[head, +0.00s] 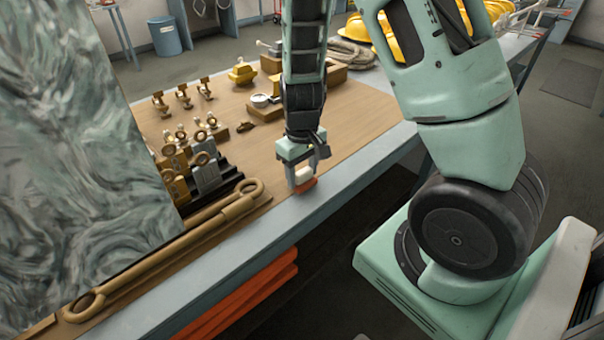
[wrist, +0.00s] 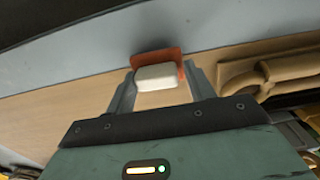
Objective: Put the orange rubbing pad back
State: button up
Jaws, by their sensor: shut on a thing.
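The orange rubbing pad (head: 304,187) has a flat orange sole and a pale block-shaped back. It is between the fingers of my gripper (head: 303,172), which is shut on it, near the front edge of the workbench (head: 355,146). In the wrist view the pad's orange part (wrist: 152,56) lies beyond the pale block, and the gripper's fingers (wrist: 160,82) stand on either side of the block. I cannot tell whether the pad touches the bench top.
A long brown-gold tool (head: 170,255) lies along the front edge to the left. Several brass fittings (head: 190,150) stand behind it, and a large marbled panel (head: 75,150) blocks the left. Yellow helmets (head: 365,30) and coiled rope (head: 345,52) are at the back. The bench right of my gripper is clear.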

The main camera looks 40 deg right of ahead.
aim_at(301, 171)
jog(key=shift+f, duration=0.45)
jog(key=shift+c, duration=0.4)
jog(key=o, duration=1.2)
jog(key=shift+c, duration=0.2)
notch_tip(301, 171, up, 12)
jog(key=s+a+r+n+y, duration=0.1)
jog(key=s+a+n, duration=0.15)
jog(key=a, duration=0.45)
jog(key=s+a+r+n, duration=0.15)
jog(key=s+a, duration=0.25)
jog(key=a, duration=0.4)
jog(key=s+a+r+n, duration=0.2)
jog(key=s+a, duration=0.5)
jog(key=s, duration=0.4)
jog(key=shift+s+a+n, duration=0.15)
jog(key=shift+a+n, duration=0.15)
jog(key=shift+n, duration=0.4)
